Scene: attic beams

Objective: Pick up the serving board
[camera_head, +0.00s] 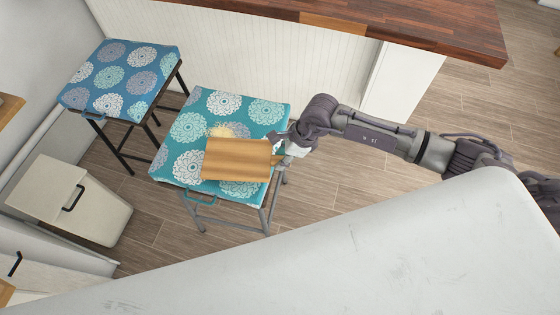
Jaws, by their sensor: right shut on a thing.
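The serving board (238,160) is a light-brown wooden rectangle. It shows over the seat of the teal patterned stool (263,110) in the middle of the view. I cannot tell whether it touches the cushion. My right gripper (284,146), whose arm comes in from the right, is at the board's right edge and shut on it. The fingertips are small and partly hidden. My left gripper is not in view.
A pale yellowish thing (221,131) lies behind the board. A blue patterned stool (125,80) stands at the back left. A wooden counter (400,25) runs along the back. Floor (330,205) is free right of the teal stool.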

